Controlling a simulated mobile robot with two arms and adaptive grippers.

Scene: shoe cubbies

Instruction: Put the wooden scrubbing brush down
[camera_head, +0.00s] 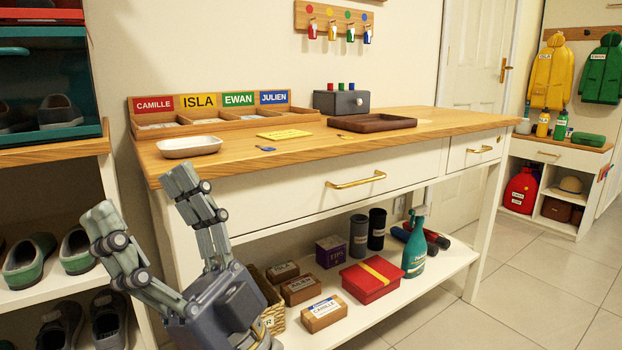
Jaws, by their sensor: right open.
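I cannot pick out a wooden scrubbing brush in this view. My right gripper (140,195) is open, its two jointed fingers pointing up in front of the left end of the wooden-topped table (440,128). Nothing shows between its fingers. The gripper's body hides part of the lower shelf (440,280) and of a wicker basket (272,318). My left gripper is not in view.
On the tabletop are a white dish (189,146), a name-labelled wooden organiser (225,118), a yellow card (284,134), a grey box (341,103) and a brown tray (372,123). The front right of the top is clear. A shoe rack (55,153) stands close at left.

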